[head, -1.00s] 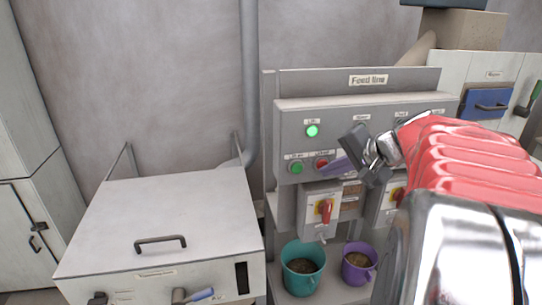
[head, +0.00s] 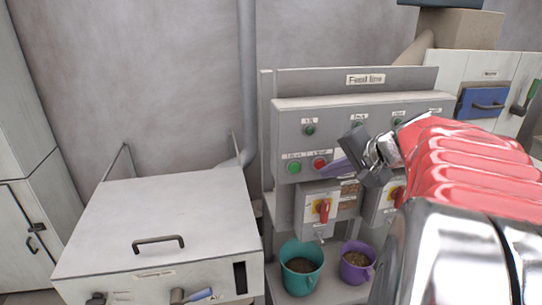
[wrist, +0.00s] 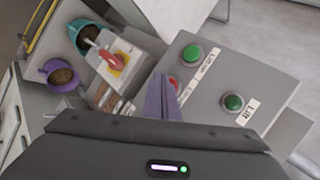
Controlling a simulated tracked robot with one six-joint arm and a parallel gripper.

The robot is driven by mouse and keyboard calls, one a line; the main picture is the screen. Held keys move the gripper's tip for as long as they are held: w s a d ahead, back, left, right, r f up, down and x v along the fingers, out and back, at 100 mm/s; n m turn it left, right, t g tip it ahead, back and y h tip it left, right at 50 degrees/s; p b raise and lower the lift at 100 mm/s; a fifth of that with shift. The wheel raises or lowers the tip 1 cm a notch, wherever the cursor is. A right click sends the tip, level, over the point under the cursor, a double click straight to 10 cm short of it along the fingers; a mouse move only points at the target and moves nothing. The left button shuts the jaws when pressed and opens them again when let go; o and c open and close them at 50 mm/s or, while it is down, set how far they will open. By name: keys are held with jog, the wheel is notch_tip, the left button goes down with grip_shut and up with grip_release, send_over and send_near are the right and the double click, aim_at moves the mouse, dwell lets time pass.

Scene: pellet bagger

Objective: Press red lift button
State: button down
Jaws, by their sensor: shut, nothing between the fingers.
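The red lift button (head: 320,163) is on the grey feed line panel (head: 385,108), right of a green button (head: 294,167). In the wrist view the red button (wrist: 175,82) is partly hidden behind my fingers. My gripper (head: 338,166) is shut and empty, its purple fingertips just right of the red button in the head view. I cannot tell whether the tips touch it. The lift lamp (head: 309,130) above the buttons is dark green and unlit; it also shows in the wrist view (wrist: 233,102).
A red rotary switch (head: 323,209) on a box sticks out below the panel. A teal bucket (head: 301,282) and a purple bucket (head: 357,275) stand beneath it. A grey lidded cabinet (head: 158,215) stands at the left.

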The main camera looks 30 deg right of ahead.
jog(key=shift+s, duration=0.1)
dwell(0.3)
jog(key=s, duration=0.2)
jog(key=s+a, duration=0.1)
jog(key=s, duration=0.2)
jog(key=shift+s+a, duration=0.35)
jog(key=shift+a, duration=0.05)
dwell(0.4)
